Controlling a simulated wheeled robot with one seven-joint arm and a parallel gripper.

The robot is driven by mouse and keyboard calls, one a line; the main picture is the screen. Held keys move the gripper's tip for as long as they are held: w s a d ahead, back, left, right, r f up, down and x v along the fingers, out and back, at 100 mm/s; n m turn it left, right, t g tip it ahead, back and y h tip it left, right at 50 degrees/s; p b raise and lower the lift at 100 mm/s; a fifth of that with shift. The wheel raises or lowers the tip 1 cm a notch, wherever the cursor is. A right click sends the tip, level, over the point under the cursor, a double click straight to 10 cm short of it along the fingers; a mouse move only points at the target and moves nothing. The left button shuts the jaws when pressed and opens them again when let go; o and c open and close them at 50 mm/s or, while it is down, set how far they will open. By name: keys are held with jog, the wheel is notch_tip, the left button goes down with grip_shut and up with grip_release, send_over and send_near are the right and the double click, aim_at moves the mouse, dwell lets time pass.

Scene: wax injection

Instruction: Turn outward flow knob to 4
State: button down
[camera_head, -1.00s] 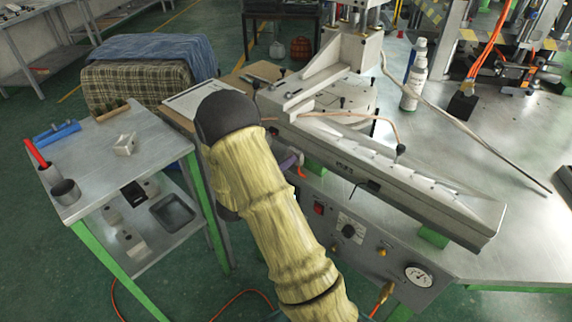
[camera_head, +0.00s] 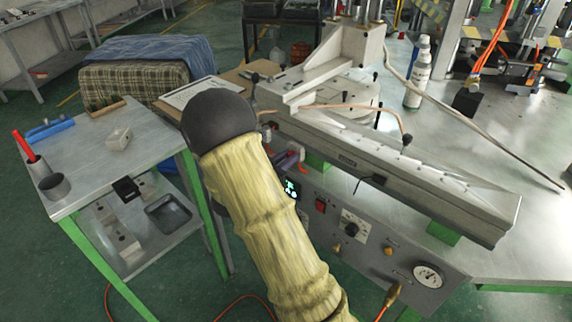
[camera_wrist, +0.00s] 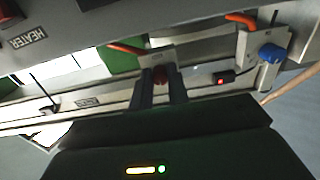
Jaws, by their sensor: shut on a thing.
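In the wrist view, my gripper (camera_wrist: 161,82) has its two dark fingers on either side of a small dark red knob (camera_wrist: 160,75), shut on it. The knob sits on a light metal bracket under the machine's long grey beam. Its scale and any numbers cannot be read. A blue knob (camera_wrist: 271,53) stands apart to the right on another fitting. In the head view my padded arm covers the gripper and the held knob.
A side table (camera_head: 90,165) stands left. In the wrist view, a red-lit switch (camera_wrist: 223,78) lies between the two knobs.

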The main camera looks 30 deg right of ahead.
jog(key=shift+f+m+b, duration=0.1)
jog(key=shift+m+b, duration=2.7)
jog(key=shift+m, duration=0.5)
jog(key=c, duration=1.3)
grip_release()
jog(key=shift+c, duration=0.2)
jog(key=shift+w, duration=0.1)
jog(key=p+v, duration=0.1)
jog(key=v, duration=1.6)
jog(key=shift+a, duration=0.25)
